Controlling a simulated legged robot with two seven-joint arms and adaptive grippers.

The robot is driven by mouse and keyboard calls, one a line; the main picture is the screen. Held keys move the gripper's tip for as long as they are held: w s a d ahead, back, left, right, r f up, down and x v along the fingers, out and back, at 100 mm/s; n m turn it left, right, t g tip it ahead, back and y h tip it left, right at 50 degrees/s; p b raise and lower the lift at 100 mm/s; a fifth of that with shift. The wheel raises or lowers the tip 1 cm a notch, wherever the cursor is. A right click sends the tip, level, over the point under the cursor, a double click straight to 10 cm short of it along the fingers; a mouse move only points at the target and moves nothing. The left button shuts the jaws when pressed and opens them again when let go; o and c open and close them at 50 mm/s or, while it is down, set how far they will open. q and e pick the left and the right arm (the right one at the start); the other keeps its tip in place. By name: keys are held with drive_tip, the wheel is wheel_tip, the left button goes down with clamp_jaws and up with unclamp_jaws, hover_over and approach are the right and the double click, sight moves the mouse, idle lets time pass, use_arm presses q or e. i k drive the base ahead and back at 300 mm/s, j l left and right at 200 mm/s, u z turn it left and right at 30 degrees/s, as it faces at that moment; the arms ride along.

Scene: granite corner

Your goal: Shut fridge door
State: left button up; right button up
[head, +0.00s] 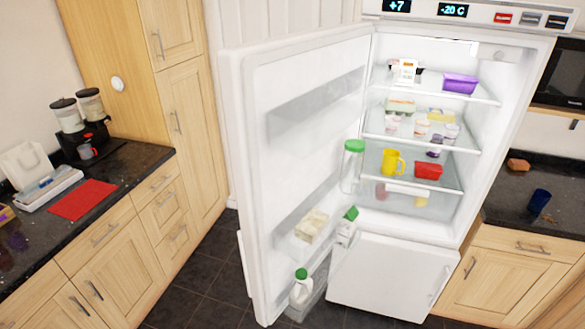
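The white fridge (500,120) stands in the middle right of the head view with its upper compartment uncovered. Its door (310,80) stands wide open, swung out to the left, with its inner side facing me. The door's shelves hold a green-lidded jar (353,165), an egg carton (311,225), a small carton with a green top (347,227) and a white bottle with a green cap (301,289). The lower white front (391,277) appears closed. Neither of my grippers is in view.
Inside the fridge are a purple tub (459,84), a yellow jug (392,162) and a red tub (428,171). A dark counter (125,170) runs along the left, another (520,205) on the right. Dark floor tiles (205,285) are clear left of the door.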

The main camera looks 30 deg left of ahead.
sight(291, 104)
drive_tip(key=j+z, duration=0.2)
drive_tip(key=j, duration=0.9)
drive_tip(key=j+z, duration=0.2)
drive_tip(key=j, duration=0.9)
